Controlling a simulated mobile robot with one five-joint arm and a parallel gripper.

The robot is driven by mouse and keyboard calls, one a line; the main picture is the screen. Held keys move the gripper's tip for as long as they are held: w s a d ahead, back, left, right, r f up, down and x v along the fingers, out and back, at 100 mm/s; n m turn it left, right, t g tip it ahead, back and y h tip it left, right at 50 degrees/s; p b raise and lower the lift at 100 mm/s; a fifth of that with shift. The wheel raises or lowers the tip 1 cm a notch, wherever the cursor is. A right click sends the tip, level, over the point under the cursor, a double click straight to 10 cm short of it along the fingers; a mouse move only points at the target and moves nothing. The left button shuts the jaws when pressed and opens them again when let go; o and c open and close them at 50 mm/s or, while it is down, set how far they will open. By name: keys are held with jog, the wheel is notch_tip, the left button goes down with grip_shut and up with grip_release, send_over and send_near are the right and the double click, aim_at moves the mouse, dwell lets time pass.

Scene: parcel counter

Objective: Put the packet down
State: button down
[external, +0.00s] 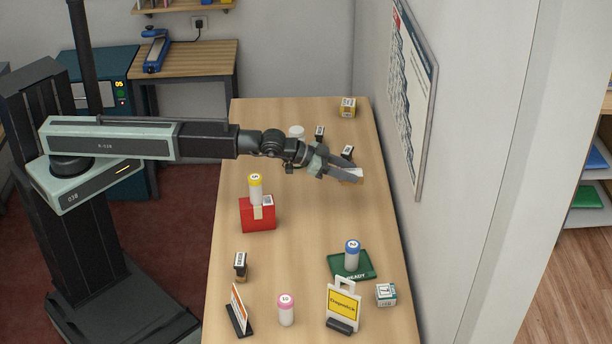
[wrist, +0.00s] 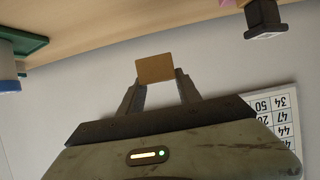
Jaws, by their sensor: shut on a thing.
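My gripper (external: 334,171) reaches over the right side of the wooden counter (external: 310,215), near its wall edge. It is shut on a small packet (wrist: 155,68), which looks tan and flat in the wrist view. In the external view the packet shows as a pale piece (external: 352,173) at the fingertips. In the wrist view the two fingers (wrist: 158,92) grip its sides. The packet seems to be above the counter; I cannot tell the exact gap.
A dark block (external: 347,152) stands just behind my gripper. A yellow-capped bottle (external: 255,187) stands at a red box (external: 257,216). A blue-capped bottle (external: 352,252) stands on a green mat (external: 365,270). The counter between gripper and mat is clear. A wall board (external: 410,100) hangs at right.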

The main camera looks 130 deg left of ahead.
aim_at(300, 192)
jog(key=shift+s, duration=0.1)
jog(key=s+d+f+n+g+y+b, duration=0.1)
jog(key=s+d+n+g+y, duration=0.1)
jog(key=s, duration=0.6)
jog(key=s+d+f+n+g+y+b, duration=0.1)
jog(key=s+d+n+g, duration=0.15)
jog(key=s, duration=0.45)
notch_tip(300, 192, down, 7)
jog(key=b, duration=0.7)
jog(key=shift+f+b, duration=0.45)
jog(key=shift+b, duration=0.05)
jog(key=c, duration=0.7)
grip_release()
jog(key=shift+c, duration=0.2)
